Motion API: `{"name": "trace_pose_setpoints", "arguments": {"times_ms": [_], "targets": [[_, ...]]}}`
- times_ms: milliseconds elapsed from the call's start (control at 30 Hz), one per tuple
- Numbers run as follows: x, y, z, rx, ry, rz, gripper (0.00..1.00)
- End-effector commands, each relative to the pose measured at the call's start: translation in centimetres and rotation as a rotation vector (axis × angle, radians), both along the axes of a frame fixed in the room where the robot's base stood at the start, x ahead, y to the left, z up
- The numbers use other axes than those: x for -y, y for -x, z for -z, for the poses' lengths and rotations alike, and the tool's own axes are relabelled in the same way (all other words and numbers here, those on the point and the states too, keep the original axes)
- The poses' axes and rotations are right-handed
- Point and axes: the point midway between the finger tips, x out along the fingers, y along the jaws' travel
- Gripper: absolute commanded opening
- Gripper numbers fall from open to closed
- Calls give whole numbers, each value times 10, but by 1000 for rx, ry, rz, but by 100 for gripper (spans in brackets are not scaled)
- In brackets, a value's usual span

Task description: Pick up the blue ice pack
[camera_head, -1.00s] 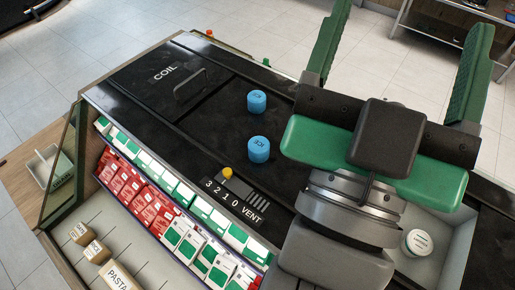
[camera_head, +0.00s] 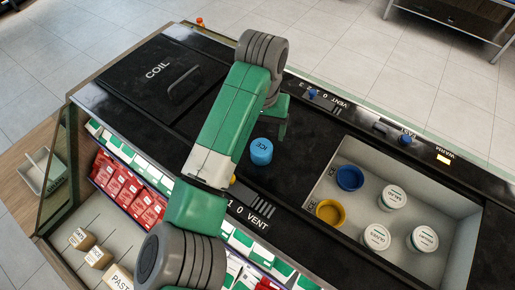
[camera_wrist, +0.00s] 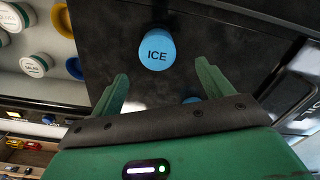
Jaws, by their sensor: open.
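A blue ice pack (camera_head: 261,151), a short cylinder marked ICE, stands on the black counter in the head view. In the wrist view an ice pack (camera_wrist: 157,52) with the ICE label sits beyond and between my fingertips. In the head view my gripper is mostly hidden behind my arm.
A recessed bin (camera_head: 452,196) at the right holds a blue cup (camera_head: 350,177), a yellow cup (camera_head: 330,212) and several white lidded tubs. A lid with a raised handle (camera_head: 184,83) marked COIL lies at the left. Red and green boxes (camera_head: 115,182) fill the front shelf.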

Motion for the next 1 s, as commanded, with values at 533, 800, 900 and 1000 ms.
{"name": "trace_pose_setpoints", "arguments": {"times_ms": [533, 800, 900, 1000], "targets": [[3, 4, 63, 2, 1, 1, 79], [3, 4, 64, 3, 2, 2, 63], [3, 4, 64, 3, 1, 2, 44], [3, 4, 63, 3, 1, 2, 27]]}}
